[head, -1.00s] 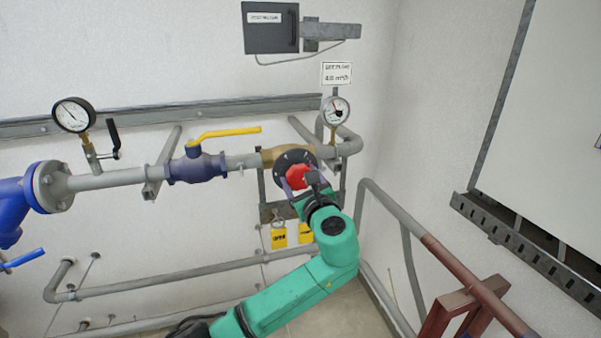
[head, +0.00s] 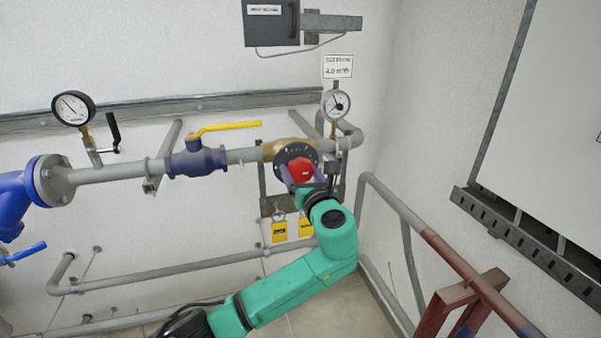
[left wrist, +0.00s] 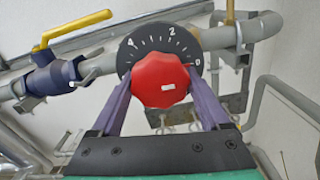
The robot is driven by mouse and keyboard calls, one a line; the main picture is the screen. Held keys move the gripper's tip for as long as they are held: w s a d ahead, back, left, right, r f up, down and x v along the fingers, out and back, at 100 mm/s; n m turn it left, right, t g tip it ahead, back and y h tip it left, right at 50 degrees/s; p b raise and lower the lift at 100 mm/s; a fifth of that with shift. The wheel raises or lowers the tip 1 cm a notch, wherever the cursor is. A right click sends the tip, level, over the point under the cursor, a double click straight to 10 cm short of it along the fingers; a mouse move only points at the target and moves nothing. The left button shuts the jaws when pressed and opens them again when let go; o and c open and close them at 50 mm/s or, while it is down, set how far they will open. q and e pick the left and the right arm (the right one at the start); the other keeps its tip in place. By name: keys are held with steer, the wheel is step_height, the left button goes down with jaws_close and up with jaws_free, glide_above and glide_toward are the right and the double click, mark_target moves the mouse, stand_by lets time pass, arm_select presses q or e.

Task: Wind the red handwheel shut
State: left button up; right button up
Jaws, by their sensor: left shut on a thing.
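The red handwheel (head: 301,169) sits in front of a dark round dial plate (head: 283,160) on the brass valve body (head: 281,147). In the left wrist view the handwheel (left wrist: 160,80) has a scalloped rim and a small white mark right of its middle. The dial (left wrist: 127,57) behind it shows the numbers 4, 2 and 0, with 0 at the right. My left gripper (left wrist: 160,88) is shut on the handwheel, one purple finger on each side of its rim. It also shows in the head view (head: 302,182). My right gripper is not in view.
A yellow lever valve (head: 196,160) is left of the handwheel on the grey pipe. A gauge (head: 336,104) stands above right, under a sign (head: 338,67). Yellow tags (head: 279,232) hang below. A pipe rail (head: 408,215) runs at the right.

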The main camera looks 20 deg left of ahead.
arm_select(q)
steer(key=shift+f, duration=0.15)
steer(key=o, duration=1.2)
steer(key=shift+s, duration=0.1)
steer(key=shift+s+d+b, duration=0.25)
steer(key=shift+b, duration=0.05)
steer(key=b+v, duration=0.5)
steer(key=v, duration=0.8)
steer(key=shift+s+d, duration=0.2)
steer(key=shift+s, duration=0.1)
